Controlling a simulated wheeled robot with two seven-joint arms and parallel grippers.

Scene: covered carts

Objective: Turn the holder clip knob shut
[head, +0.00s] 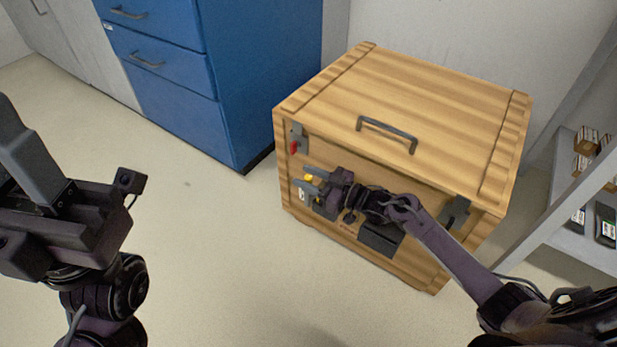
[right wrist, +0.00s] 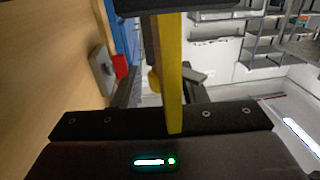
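A wooden crate (head: 430,100) stands on the floor with fittings on its front. A yellow bar (head: 312,178), which I take to be the clip knob, is on the left of that front, partly hidden by my right gripper (head: 308,190). In the right wrist view the yellow bar (right wrist: 169,75) stands upright between my two fingers (right wrist: 165,88). A gap shows beside the bar, so the fingers look open around it. My left gripper (head: 30,155) is at the left edge, away from the crate; its finger gap cannot be made out.
A grey latch with a red part (head: 294,147) is at the crate's upper left front. A dark handle (head: 386,130) is on the lid. A blue drawer cabinet (head: 215,75) stands behind left, and a shelf (head: 590,195) stands right. The floor left of the crate is clear.

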